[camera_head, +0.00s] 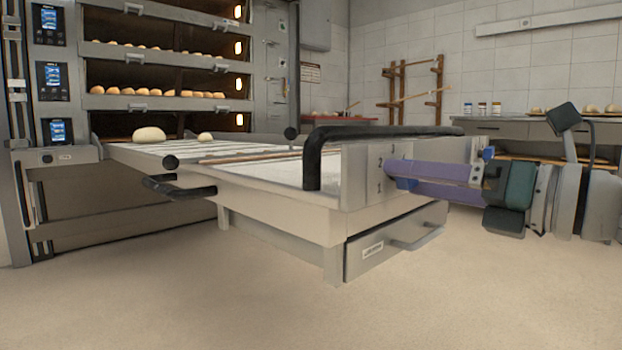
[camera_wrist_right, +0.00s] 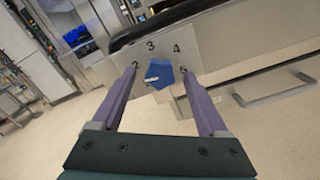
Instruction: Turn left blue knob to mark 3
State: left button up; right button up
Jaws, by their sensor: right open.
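The left blue knob (camera_wrist_right: 160,74) is on the steel front panel of the loader table, with marks 2, 3, 4 and 5 around it in the right wrist view. A small white pointer on the knob faces left, below the direction of mark 2; mark 3 (camera_wrist_right: 151,46) is above the knob. In the head view the knob (camera_head: 405,184) shows only partly beside the purple fingers. My right gripper (camera_wrist_right: 159,70) is open, with one finger on each side of the knob; contact is not clear. In the head view my right gripper (camera_head: 392,173) reaches in from the right. My left gripper is not in view.
Another blue knob (camera_head: 488,153) is farther right on the panel. A black handle bar (camera_head: 312,160) curves over the table front. A drawer (camera_head: 395,243) with a handle is below. Deck ovens (camera_head: 165,75) with bread stand behind. The floor in front is clear.

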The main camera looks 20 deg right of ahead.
grip_shut()
dwell(0.5)
jog(key=shift+s+a+r+m+p, duration=0.1)
jog(key=shift+r+m+p, duration=0.1)
jog(key=shift+m+p, duration=3.45)
jog(key=shift+a+r+m+p, duration=0.1)
jog(key=shift+r+m+p, duration=0.05)
jog(key=shift+m+p, duration=3.5)
jog(key=shift+m+b, duration=0.6)
jog(key=shift+m, duration=0.2)
